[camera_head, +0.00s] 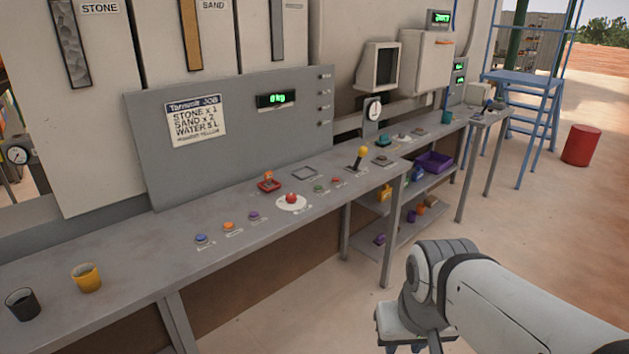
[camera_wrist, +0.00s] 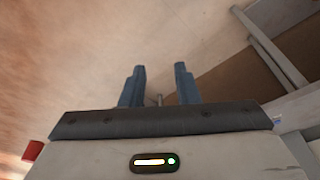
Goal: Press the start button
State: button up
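Several small buttons sit on the grey counter (camera_head: 145,262) in the head view. They include a blue button (camera_head: 201,238), an orange button (camera_head: 229,226), a purple button (camera_head: 254,215), a green button (camera_head: 319,188) and a small red button (camera_head: 337,180). A larger red mushroom button (camera_head: 291,198) stands on a pale round plate. The labels are too small to read, so I cannot tell which is the start button. My gripper (camera_wrist: 160,85) is open and empty, its two blue fingers apart. It hangs low in front of the counter, away from every button.
A red-framed switch (camera_head: 269,182) and a yellow-knobbed lever (camera_head: 360,157) rise from the counter. A black cup (camera_head: 22,304) and a yellow cup (camera_head: 87,278) stand at the left. Shelves with a purple bin (camera_head: 434,162) are below.

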grip_shut()
dwell(1.4)
